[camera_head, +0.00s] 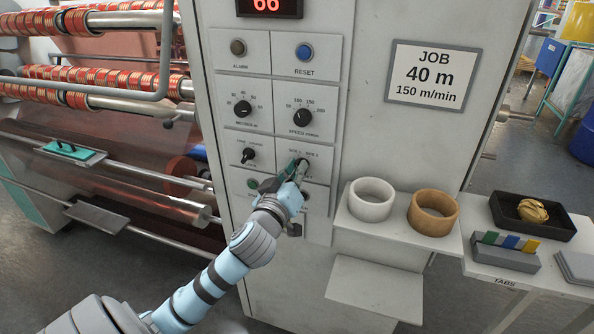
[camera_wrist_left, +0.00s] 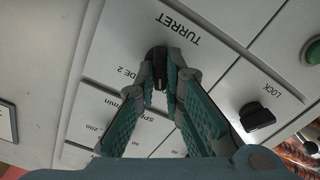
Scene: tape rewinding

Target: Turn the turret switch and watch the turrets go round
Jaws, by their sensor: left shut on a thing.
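The turret switch (camera_wrist_left: 157,54) is a black knob on a white control panel (camera_head: 300,80). The upside-down word TURRET stands beside it in the wrist view. My left gripper (camera_head: 297,171) reaches up to this knob from below. In the wrist view its green-padded fingers (camera_wrist_left: 160,82) are either side of the knob's black handle, shut on it. In the head view the gripper covers most of the knob. The turrets carry rolls of red and gold tape (camera_head: 90,58) on metal shafts at the left. My right gripper is in neither view.
The lock knob (camera_head: 248,155) sits left of the turret switch. Speed (camera_head: 303,118) and metres (camera_head: 242,109) dials are above. A small shelf with a white ring (camera_head: 371,199) and a brown ring (camera_head: 433,212) juts out at the right, near my gripper.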

